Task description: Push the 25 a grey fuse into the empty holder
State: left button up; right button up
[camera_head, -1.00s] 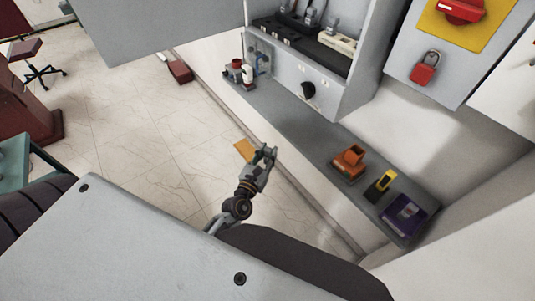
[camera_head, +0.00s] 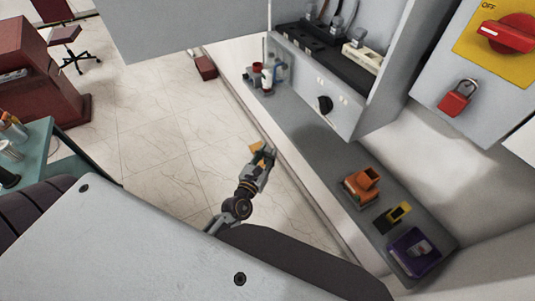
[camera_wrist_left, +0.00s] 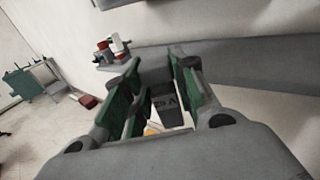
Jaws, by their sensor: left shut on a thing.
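My left gripper (camera_head: 264,156) reaches over the floor, left of the long grey shelf. In the left wrist view its green-padded fingers (camera_wrist_left: 155,85) are shut on a dark grey fuse (camera_wrist_left: 168,108) with upside-down markings that look like 25 A. An orange patch (camera_head: 256,147) shows at the gripper's tip; I cannot tell whether it belongs to the fuse. The open cabinet holds a row of dark fuse holders (camera_head: 310,47) and a cream-white piece (camera_head: 363,56). I cannot make out which holder is empty. The gripper is well apart from the cabinet. My right gripper is not in view.
The grey shelf (camera_head: 300,125) carries small red and white items (camera_head: 262,78), an orange device (camera_head: 362,184), a yellow-black device (camera_head: 396,215) and a purple box (camera_head: 415,252). A red padlock (camera_head: 456,98) hangs below a red switch (camera_head: 508,33).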

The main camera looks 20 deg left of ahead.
pick_arm(q)
jog(key=shift+a, duration=0.15)
jog(key=shift+w+f, duration=0.1)
jog(key=shift+f+b, duration=0.2)
jog(key=shift+b, duration=0.1)
jog(key=shift+r, duration=0.1)
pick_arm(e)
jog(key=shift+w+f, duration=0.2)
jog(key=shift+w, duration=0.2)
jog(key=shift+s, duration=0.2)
